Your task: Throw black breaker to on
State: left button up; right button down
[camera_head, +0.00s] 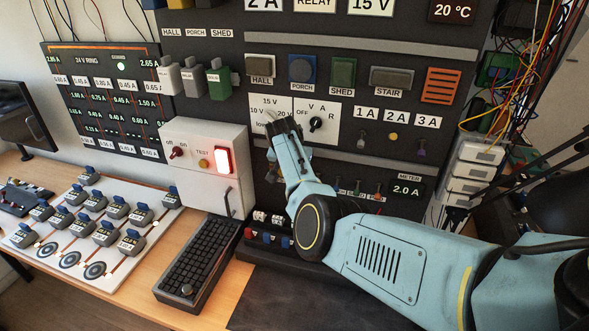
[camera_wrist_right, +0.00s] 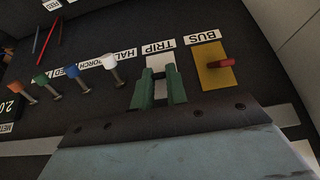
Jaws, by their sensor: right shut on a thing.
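My right gripper (camera_wrist_right: 159,76) is at the control wall, its two fingers over the pale plate (camera_wrist_right: 180,92) by the TRIP label (camera_wrist_right: 166,48). It is shut on a lever at that plate, seemingly the black breaker. The fingers hide the lever, so its position cannot be read. In the head view the right gripper (camera_head: 285,127) comes up from the lower right and covers part of the panel. My left gripper is not in view.
Beside TRIP is a red toggle (camera_wrist_right: 228,62) on a yellow BUS plate (camera_wrist_right: 212,76). On the other side stand white, blue, orange and green pegs. A white box (camera_head: 205,185) with a lit red lamp (camera_head: 222,160) and a keyboard (camera_head: 203,257) are left of my arm.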

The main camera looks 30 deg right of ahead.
jog(key=c, duration=1.4)
grip_release()
jog(key=shift+r, duration=0.1)
jog(key=shift+s+a+r, duration=0.1)
jog(key=shift+r, duration=0.1)
jog(key=v, duration=1.2)
jog(key=shift+s+r+p, duration=0.2)
jog(key=shift+r+p, duration=0.1)
jog(key=shift+p, duration=0.15)
jog(key=shift+a, duration=0.15)
